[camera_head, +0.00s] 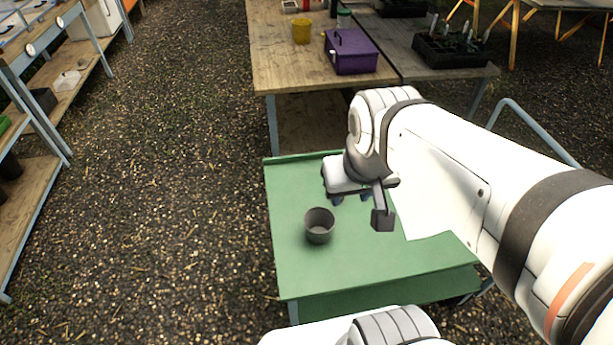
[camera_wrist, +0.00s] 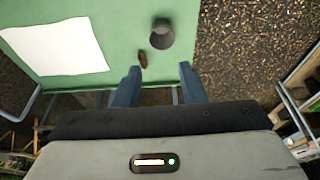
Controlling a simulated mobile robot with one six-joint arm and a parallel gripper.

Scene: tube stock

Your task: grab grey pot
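The grey pot (camera_head: 319,227) stands upright on the green cart top, left of its middle; I see into its open mouth. It also shows in the wrist view (camera_wrist: 161,36), beyond the fingertips near the cart's edge. My gripper (camera_head: 352,199) is above the cart, up and to the right of the pot in the head view. In the wrist view my gripper (camera_wrist: 158,75) has its two blue fingers wide apart with nothing between them. The pot is apart from both fingers.
The green cart (camera_head: 290,185) also carries a white sheet (camera_wrist: 55,48) and a small brown item (camera_wrist: 143,59) near the pot. Behind it, a wooden bench (camera_head: 268,70) holds a purple box (camera_head: 352,52) and a yellow pot (camera_head: 301,31). Gravel lies open at left.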

